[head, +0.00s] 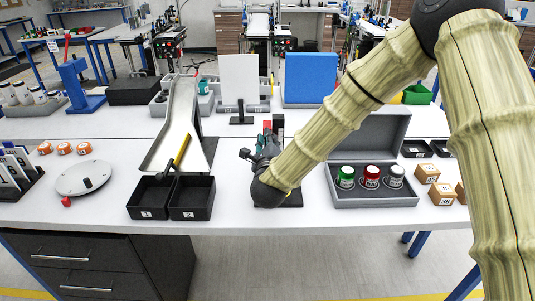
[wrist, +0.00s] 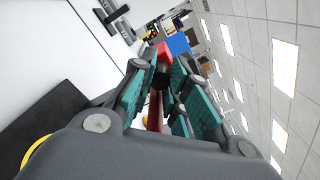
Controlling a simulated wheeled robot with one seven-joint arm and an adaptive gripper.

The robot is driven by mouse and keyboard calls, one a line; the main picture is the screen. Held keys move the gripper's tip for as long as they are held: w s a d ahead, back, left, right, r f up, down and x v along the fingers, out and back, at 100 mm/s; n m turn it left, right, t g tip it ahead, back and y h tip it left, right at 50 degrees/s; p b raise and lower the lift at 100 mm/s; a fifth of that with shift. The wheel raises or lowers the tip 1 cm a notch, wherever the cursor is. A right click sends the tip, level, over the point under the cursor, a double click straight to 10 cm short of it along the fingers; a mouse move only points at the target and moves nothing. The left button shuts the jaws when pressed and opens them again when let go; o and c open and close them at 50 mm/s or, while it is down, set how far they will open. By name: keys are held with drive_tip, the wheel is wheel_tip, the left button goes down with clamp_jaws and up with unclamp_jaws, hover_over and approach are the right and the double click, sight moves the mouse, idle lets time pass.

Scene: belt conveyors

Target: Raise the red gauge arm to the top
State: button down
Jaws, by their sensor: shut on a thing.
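My gripper (head: 267,142) is at the middle front of the table, beside a dark upright gauge post (head: 279,124). A small red part, the gauge arm (head: 267,125), shows at the fingertips in the head view. In the wrist view the red gauge arm (wrist: 165,52) sticks out between the teal-padded fingers of my gripper (wrist: 160,72), which are shut on it. A darker red bar (wrist: 155,112) shows further back between the fingers. My wrist hides most of the gauge's lower part and base in the head view.
Two black bins (head: 149,212) and a chute (head: 180,120) with a yellow bar stand left of my gripper. A grey open case (head: 372,199) with coloured jars is to the right. A white panel (head: 239,78) and blue panel (head: 311,77) stand behind.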

drive_tip(key=shift+r, duration=0.9)
drive_tip(key=c, duration=1.3)
unclamp_jaws()
drive_tip(key=shift+c, duration=0.2)
drive_tip(key=shift+s, duration=0.1)
drive_tip(key=s, duration=1.1)
drive_tip(key=shift+s, duration=0.4)
drive_tip(key=shift+a+f, duration=0.1)
